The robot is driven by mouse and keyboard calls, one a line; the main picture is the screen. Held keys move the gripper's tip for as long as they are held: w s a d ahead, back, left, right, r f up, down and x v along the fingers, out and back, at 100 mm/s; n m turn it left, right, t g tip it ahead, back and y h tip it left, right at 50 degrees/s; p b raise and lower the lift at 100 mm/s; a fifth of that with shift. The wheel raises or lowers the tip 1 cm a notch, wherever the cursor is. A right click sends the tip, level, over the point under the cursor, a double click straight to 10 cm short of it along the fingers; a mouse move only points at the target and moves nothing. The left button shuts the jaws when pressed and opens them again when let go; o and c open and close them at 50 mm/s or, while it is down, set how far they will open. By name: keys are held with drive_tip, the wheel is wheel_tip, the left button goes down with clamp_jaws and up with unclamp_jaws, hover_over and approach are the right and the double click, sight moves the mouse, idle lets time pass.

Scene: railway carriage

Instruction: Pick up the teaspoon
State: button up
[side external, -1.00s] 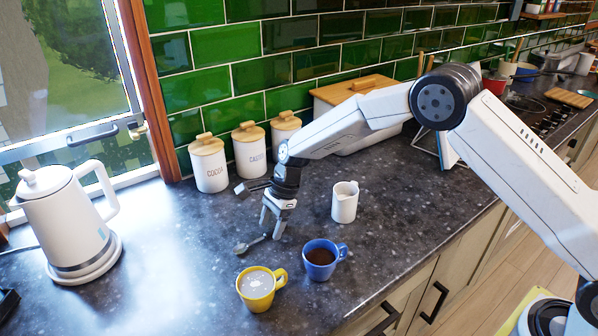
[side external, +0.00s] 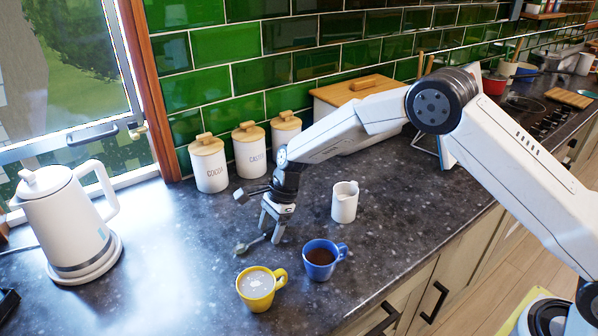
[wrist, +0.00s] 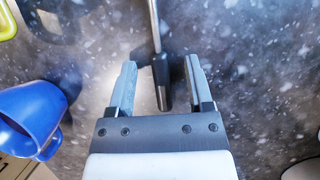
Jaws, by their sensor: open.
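The teaspoon lies on the dark speckled worktop; its bowl (side external: 241,249) shows in the side view, left of my gripper (side external: 270,236). In the wrist view the teaspoon's dark handle (wrist: 161,80) lies between the two fingers of my open gripper (wrist: 159,75), a little nearer the right finger. The fingers are low, close to the worktop, one on each side of the handle. I cannot tell whether they touch it. In the side view the fingers hide part of the handle.
A blue mug (side external: 320,262) of dark drink stands close to my gripper, also in the wrist view (wrist: 32,115). A yellow mug (side external: 258,290) is in front. A white jug (side external: 344,203) is to the right, canisters (side external: 209,166) behind, a kettle (side external: 75,220) at left.

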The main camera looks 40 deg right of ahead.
drive_tip(key=shift+f, duration=0.1)
clamp_jaws()
idle(0.3)
drive_tip(key=shift+r, duration=0.85)
drive_tip(key=s+d+r, duration=0.1)
drive_tip(key=s+r, duration=0.2)
drive_tip(key=s, duration=0.1)
drive_tip(key=s+d+r, duration=0.1)
drive_tip(key=s+r, duration=0.2)
drive_tip(key=r, duration=0.1)
drive_tip(key=s+d+r, duration=0.1)
drive_tip(key=s+r, duration=0.2)
drive_tip(key=s, duration=0.1)
drive_tip(key=shift+s+d+r, duration=0.1)
drive_tip(key=shift+s+r, duration=0.2)
drive_tip(key=shift+r, duration=0.1)
drive_tip(key=shift+s+d+r, duration=0.15)
drive_tip(key=shift+s+r, duration=0.1)
drive_tip(key=shift+s, duration=0.25)
drive_tip(key=shift+s+d+r, duration=0.1)
drive_tip(key=shift+s+r, duration=0.1)
drive_tip(key=shift+s, duration=0.25)
